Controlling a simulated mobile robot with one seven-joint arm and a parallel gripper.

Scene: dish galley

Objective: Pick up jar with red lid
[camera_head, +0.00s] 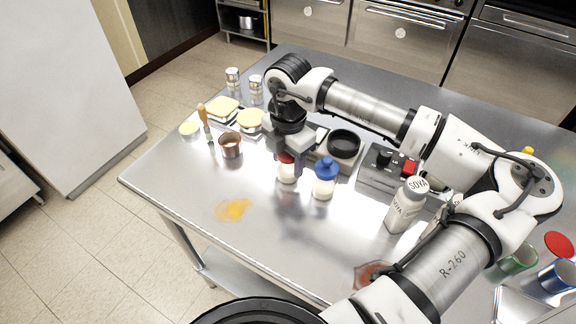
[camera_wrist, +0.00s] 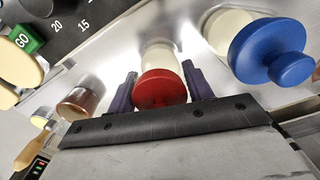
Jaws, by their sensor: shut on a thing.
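The jar with the red lid (camera_head: 287,172) stands upright on the steel table, partly hidden by my gripper in the head view. In the wrist view its red lid (camera_wrist: 160,89) and pale body sit between my two fingers. My gripper (camera_wrist: 161,85) is shut on this jar, with a finger at each side of it. In the head view my gripper (camera_head: 289,160) reaches down to the jar from above. I cannot tell whether the jar's base touches the table.
A jar with a blue lid (camera_head: 324,180) stands close at the right. A copper-coloured cup (camera_head: 230,146) is at the left. A white SOYA bottle (camera_head: 404,208) stands further right. A scale (camera_head: 343,146) is behind. A yellow spill (camera_head: 233,210) lies on the table in front, where there is free room.

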